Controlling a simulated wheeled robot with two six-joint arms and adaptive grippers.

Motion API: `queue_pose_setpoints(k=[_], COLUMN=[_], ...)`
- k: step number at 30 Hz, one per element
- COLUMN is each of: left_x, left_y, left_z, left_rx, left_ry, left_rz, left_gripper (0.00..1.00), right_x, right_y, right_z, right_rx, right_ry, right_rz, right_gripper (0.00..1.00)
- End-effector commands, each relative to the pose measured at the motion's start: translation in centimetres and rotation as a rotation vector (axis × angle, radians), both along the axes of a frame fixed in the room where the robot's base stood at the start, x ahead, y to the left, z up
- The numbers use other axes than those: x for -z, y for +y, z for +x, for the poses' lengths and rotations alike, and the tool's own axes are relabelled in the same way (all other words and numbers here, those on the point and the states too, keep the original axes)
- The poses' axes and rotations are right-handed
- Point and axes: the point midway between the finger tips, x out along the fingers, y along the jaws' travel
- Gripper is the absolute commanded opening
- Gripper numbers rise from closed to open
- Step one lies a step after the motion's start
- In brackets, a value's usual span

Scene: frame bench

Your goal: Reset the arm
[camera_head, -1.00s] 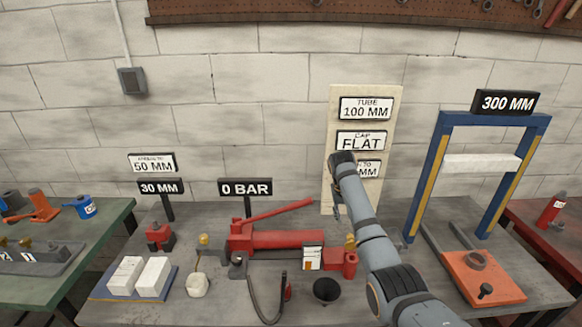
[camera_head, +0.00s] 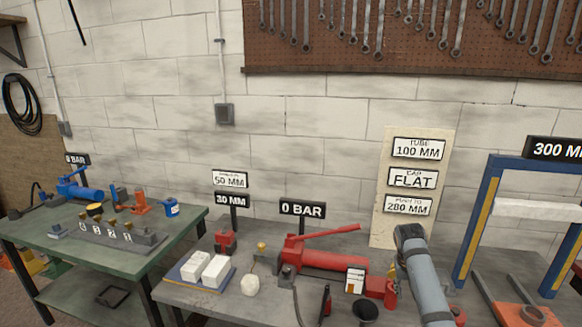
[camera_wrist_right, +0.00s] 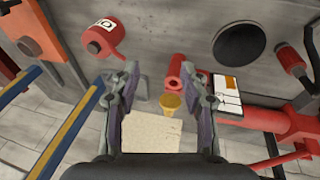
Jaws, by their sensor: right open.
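My right arm comes in from the lower right in the head view, its gripper (camera_head: 402,262) at the arm's upper end, beside the red hand pump (camera_head: 325,259) and in front of the sign board (camera_head: 410,228). In the right wrist view, the two fingers of my right gripper (camera_wrist_right: 160,75) stand apart with nothing held between them. A yellow fitting (camera_wrist_right: 170,103) and the red pump (camera_wrist_right: 265,120) show beyond and beside the fingers. My left gripper is in neither view.
The grey bench carries white blocks (camera_head: 215,270) on a blue tray, a small red jack (camera_head: 225,242) and a black funnel (camera_head: 366,311). A blue press frame (camera_head: 478,220) stands at right. A green bench (camera_head: 110,262) with tools is at left. Wrenches hang above.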

Motion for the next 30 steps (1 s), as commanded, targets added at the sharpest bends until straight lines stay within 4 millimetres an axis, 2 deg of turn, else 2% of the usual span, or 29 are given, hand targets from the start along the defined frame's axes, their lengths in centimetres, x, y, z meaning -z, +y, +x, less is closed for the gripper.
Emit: queue_pose_setpoints(k=[3,8,11,14,16,18,21,30], left_x=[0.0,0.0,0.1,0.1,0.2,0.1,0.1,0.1], left_y=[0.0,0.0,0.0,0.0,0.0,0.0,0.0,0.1], left_z=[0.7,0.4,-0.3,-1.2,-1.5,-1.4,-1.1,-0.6], left_rx=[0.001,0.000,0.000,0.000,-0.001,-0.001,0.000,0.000], left_ry=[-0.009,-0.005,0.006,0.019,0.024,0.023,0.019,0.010], left_rz=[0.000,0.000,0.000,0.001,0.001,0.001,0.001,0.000], left_gripper=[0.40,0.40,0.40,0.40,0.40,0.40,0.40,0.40], right_x=[2.2,5.3,7.4,9.5,10.6,11.2,11.3,9.9], right_y=[0.5,1.6,2.5,3.7,4.7,5.7,6.8,9.0], right_z=[-1.5,-4.6,-7.3,-11.2,-14.5,-17.5,-21.0,-28.4], right_rx=[-0.022,-0.063,-0.097,-0.141,-0.174,-0.203,-0.236,-0.298], right_ry=[-0.004,-0.018,-0.029,-0.042,-0.056,-0.068,-0.083,-0.114], right_rz=[-0.002,0.001,0.003,0.013,0.023,0.034,0.049,0.088], right_gripper=[0.45,0.45,0.45,0.45,0.45,0.45,0.45,0.45])
